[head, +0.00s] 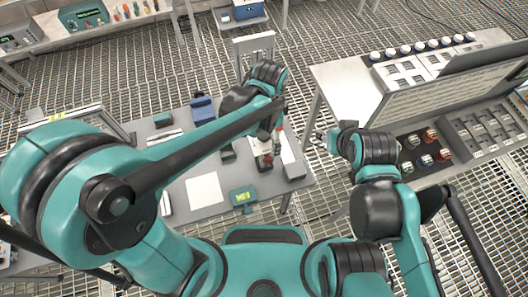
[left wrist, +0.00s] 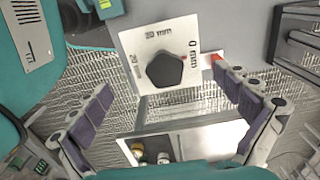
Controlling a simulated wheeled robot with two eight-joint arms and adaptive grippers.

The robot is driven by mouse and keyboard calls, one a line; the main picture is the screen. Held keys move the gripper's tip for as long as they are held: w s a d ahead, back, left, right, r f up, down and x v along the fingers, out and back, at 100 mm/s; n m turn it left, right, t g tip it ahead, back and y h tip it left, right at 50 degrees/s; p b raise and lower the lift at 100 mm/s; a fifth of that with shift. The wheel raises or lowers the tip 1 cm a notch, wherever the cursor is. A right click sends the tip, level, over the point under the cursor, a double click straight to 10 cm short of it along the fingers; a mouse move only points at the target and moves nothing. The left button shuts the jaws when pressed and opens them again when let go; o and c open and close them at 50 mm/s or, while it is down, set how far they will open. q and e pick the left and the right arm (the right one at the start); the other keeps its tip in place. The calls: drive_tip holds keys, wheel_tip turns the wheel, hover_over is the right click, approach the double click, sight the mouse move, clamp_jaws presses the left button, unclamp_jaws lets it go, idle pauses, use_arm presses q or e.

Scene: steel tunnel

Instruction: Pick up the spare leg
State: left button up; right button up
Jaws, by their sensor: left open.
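I cannot pick out the spare leg for certain in either view. My left gripper (head: 268,138) reaches down over the grey worktable (head: 165,137) in the head view, near a small red-and-dark item (head: 265,162). In the left wrist view, my left gripper (left wrist: 165,85) is open, its padded fingers wide apart with nothing held. Beyond and between them is a white plate (left wrist: 145,48) marked "0 mm" and "20 mm", with a black five-sided knob (left wrist: 166,70). A red-tipped part (left wrist: 215,57) lies by the right finger. My right gripper's jaws are too small to read beside the right wrist.
A white sheet (head: 205,190) and a green device (head: 243,197) lie on the worktable, with blue and green boxes behind. A white bench (head: 345,88) at right holds jars, trays and a slanted panel (head: 440,98). Open steel grating (head: 150,72) lies behind the table.

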sight(264, 144)
use_arm(q)
drive_tip(key=f, duration=0.2)
drive_tip(key=a+f+b, duration=0.1)
drive_tip(key=f, duration=0.2)
drive_tip(key=shift+w+a+b, duration=0.15)
drive_tip(key=shift+w+b, duration=0.05)
drive_tip(key=shift+b, duration=0.1)
drive_tip(key=shift+f, duration=0.55)
drive_tip(key=shift+s, duration=0.15)
drive_tip(key=c, duration=1.9)
drive_tip(key=shift+c, duration=0.2)
